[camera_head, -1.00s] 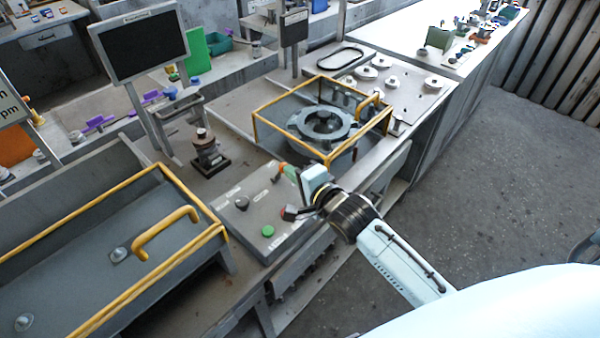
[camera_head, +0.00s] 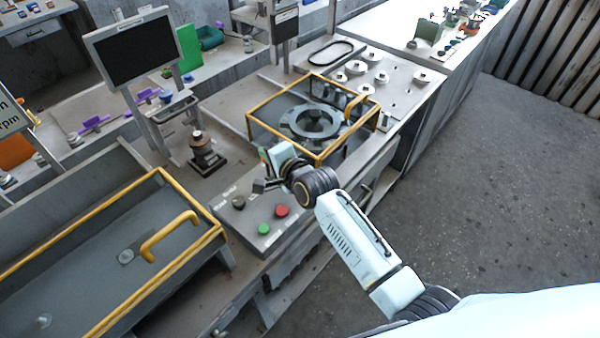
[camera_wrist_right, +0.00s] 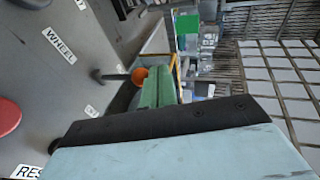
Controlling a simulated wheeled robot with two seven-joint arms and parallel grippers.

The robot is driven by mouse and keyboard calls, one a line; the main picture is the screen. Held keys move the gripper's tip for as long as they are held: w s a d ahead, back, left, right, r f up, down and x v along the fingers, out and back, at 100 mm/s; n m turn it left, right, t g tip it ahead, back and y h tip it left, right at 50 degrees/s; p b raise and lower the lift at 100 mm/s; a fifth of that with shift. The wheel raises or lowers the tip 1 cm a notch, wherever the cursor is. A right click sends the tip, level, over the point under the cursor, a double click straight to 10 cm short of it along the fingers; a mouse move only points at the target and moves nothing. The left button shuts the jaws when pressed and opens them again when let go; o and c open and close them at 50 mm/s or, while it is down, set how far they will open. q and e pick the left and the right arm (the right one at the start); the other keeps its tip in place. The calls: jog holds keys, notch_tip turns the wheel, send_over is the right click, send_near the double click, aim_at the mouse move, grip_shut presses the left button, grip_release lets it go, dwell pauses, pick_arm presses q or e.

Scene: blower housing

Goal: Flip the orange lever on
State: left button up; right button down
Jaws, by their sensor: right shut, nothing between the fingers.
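The orange lever (camera_wrist_right: 139,75) shows in the right wrist view as a rounded orange end on a dark stem that rises from the grey control panel (camera_wrist_right: 60,85). My right gripper (camera_wrist_right: 158,85) has its green fingers shut and empty, right beside the orange end; I cannot tell whether they touch it. In the head view my right gripper (camera_head: 265,156) is over the far right part of the control panel (camera_head: 247,221), and the lever is hidden behind it there. My left gripper is not in view.
The panel also bears a red button (camera_head: 281,210), a green button (camera_head: 264,229) and a black knob (camera_head: 238,201). A yellow-framed guard (camera_head: 318,160) around the blower housing (camera_head: 314,122) stands just beyond my right gripper. A copper-topped device (camera_head: 204,150) stands behind the panel.

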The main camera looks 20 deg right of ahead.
jog(key=shift+w+a, duration=0.65)
jog(key=shift+w, duration=0.35)
jog(key=shift+r+p, duration=0.15)
jog(key=shift+p, duration=0.15)
dwell(0.5)
jog(key=shift+r+p, duration=0.7)
jog(key=shift+p, duration=0.05)
jog(key=shift+s, duration=0.1)
jog(key=shift+s+d+r+p, duration=0.1)
jog(key=shift+r+p, duration=0.1)
jog(key=shift+p, duration=0.15)
jog(key=s+d+r+p, duration=0.3)
jog(key=s+r, duration=0.6)
jog(key=shift+s, duration=0.2)
